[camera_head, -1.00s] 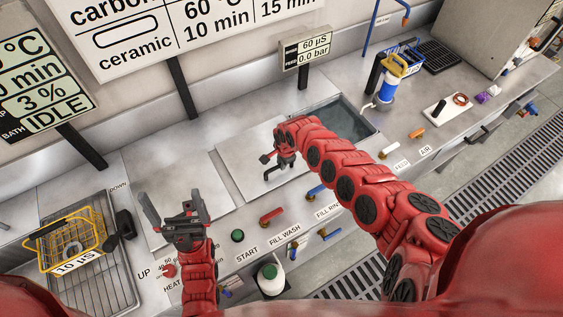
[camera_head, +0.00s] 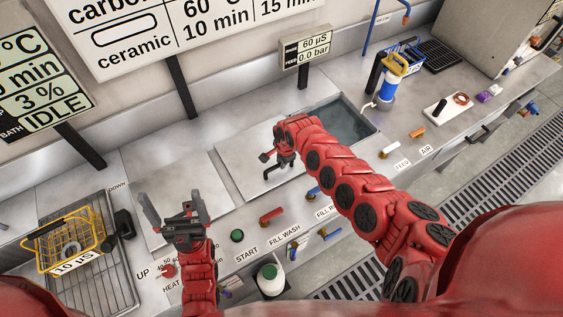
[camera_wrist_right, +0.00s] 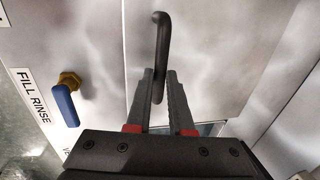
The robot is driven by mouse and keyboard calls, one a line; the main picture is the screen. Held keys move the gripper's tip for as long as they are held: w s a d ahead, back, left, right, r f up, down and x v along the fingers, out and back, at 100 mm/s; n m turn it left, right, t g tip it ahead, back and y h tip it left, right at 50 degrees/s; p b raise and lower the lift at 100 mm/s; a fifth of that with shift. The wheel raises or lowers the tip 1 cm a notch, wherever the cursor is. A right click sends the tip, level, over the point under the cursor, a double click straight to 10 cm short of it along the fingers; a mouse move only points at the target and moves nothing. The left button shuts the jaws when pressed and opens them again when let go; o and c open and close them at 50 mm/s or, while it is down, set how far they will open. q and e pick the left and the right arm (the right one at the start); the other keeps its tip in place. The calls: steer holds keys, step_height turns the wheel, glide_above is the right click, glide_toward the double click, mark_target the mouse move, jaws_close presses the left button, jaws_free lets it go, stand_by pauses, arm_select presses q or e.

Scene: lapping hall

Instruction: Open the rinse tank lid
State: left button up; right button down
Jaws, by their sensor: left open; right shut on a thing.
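The rinse tank lid (camera_head: 240,145) is a flat grey steel plate on the bench. It lies to the left of the rinse tank opening (camera_head: 348,122), which shows dark water. The lid's black bar handle (camera_head: 271,174) is near its front right part. My right gripper (camera_head: 268,158) is shut on this handle. In the right wrist view the handle (camera_wrist_right: 161,40) runs between the two fingertips of my right gripper (camera_wrist_right: 160,75), with the lid's steel surface (camera_wrist_right: 205,50) behind. My left gripper (camera_head: 171,202) is open and empty over the bench at the left.
Red and blue valve levers (camera_head: 271,215) line the front edge beside a green button (camera_head: 237,236). A yellow basket (camera_head: 65,243) stands at the left. A blue and white canister (camera_head: 388,90) stands right of the tank. A display (camera_head: 305,50) stands behind.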

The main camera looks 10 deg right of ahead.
steer(key=shift+w+a+r, duration=0.15)
steer(key=shift+w+r, duration=0.1)
steer(key=shift+r, duration=0.1)
steer(key=w+a+r+b, duration=0.3)
steer(key=w+r+b, duration=0.4)
steer(key=r+b, duration=0.5)
steer(key=shift+w+a+r+b, duration=0.2)
steer(key=shift+w+r+b, duration=0.15)
steer(key=shift+b, duration=0.25)
stand_by(0.4)
steer(key=shift+s, duration=0.1)
